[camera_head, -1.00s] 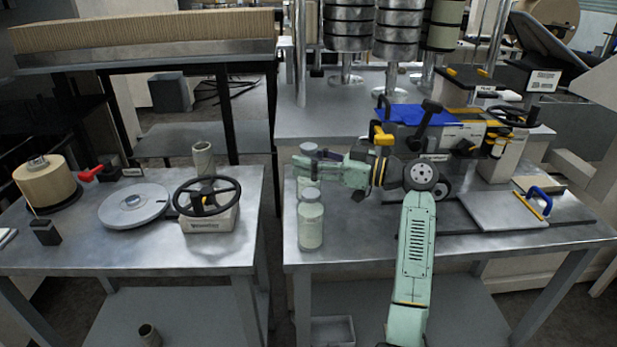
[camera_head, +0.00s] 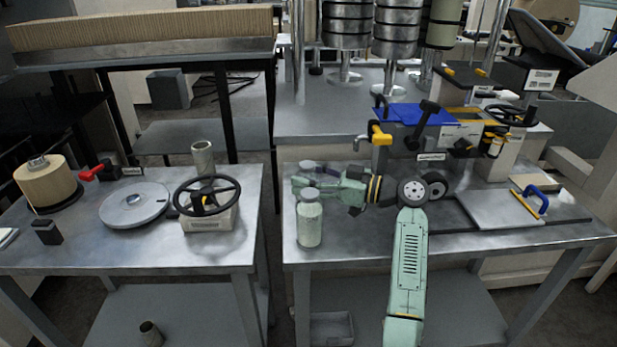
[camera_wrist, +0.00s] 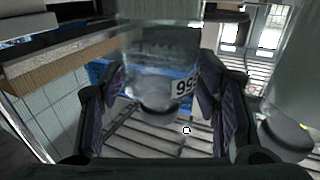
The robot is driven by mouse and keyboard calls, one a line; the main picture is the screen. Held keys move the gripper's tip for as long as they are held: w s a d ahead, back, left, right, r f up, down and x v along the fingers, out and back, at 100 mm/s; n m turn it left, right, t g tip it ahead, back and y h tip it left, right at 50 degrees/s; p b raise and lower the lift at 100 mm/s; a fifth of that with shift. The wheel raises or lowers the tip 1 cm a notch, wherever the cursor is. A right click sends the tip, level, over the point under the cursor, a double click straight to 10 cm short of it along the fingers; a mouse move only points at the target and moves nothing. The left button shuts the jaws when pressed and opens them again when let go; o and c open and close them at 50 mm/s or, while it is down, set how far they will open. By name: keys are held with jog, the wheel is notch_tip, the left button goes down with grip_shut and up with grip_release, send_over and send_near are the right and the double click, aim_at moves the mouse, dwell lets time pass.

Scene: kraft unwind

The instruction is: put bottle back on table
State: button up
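My gripper (camera_head: 308,179) reaches left, low over the right table (camera_head: 350,250), behind a pale capped bottle (camera_head: 309,225) standing upright near the table's left edge. In the wrist view, a clear bottle (camera_wrist: 158,60) with a dark cap and a numbered white label lies between my purple finger pads (camera_wrist: 157,95). The pads appear to meet its sides, so my gripper looks shut on it. In the head view this bottle is mostly hidden by the front bottle and my fingers; whether its base touches the table is hidden. A second bottle (camera_wrist: 290,95) shows at the wrist view's right edge.
A blue-topped machine (camera_head: 420,115) stands at the back of the table, right of my gripper. A flat plate with a blue handle (camera_head: 538,200) lies further right. A gap separates this table from the left table (camera_head: 110,250). The front middle surface is clear.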

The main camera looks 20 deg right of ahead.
jog(key=shift+o, duration=0.8)
jog(key=shift+r+p, duration=0.3)
jog(key=shift+p, duration=0.1)
jog(key=b+v, duration=0.5)
jog(key=v, duration=0.7)
jog(key=shift+f, duration=0.1)
jog(key=shift+c, duration=0.2)
